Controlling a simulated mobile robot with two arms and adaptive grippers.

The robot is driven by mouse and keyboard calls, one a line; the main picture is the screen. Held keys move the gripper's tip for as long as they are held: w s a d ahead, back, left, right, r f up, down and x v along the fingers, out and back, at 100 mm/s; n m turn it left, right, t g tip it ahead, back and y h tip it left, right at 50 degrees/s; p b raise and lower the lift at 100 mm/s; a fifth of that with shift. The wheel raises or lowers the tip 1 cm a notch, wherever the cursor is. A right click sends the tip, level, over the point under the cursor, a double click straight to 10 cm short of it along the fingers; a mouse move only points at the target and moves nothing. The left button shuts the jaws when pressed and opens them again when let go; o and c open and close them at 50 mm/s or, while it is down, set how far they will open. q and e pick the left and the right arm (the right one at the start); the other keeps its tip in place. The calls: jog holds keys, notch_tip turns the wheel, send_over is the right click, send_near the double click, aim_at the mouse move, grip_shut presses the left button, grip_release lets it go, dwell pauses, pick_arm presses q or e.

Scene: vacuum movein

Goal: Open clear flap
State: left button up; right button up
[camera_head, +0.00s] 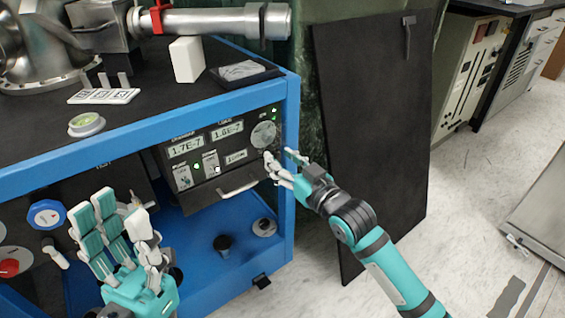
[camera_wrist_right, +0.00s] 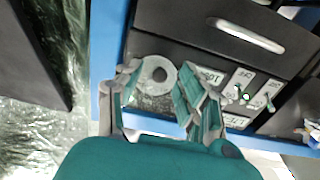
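The control panel (camera_head: 222,146) sits in the blue frame, with two lit readouts, small green lights and switches. A round dial (camera_head: 263,134) is at its right end; it also shows in the right wrist view (camera_wrist_right: 156,75), where the panel is upside down. I cannot make out a clear flap with certainty. A dark strip with a light bar handle (camera_head: 238,187) runs along the panel's lower edge. My right gripper (camera_head: 283,168) is open and empty just in front of the panel's right end, fingers spread around the dial's outline in the wrist view. My left gripper (camera_head: 118,218) is open and empty at lower left.
The blue frame's right post (camera_head: 290,140) stands close to my right gripper. A dark board (camera_head: 368,130) leans to the right. A metal tube (camera_head: 215,22) and a white block (camera_head: 187,60) are on top. The floor at right has free room.

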grip_shut()
dwell(0.6)
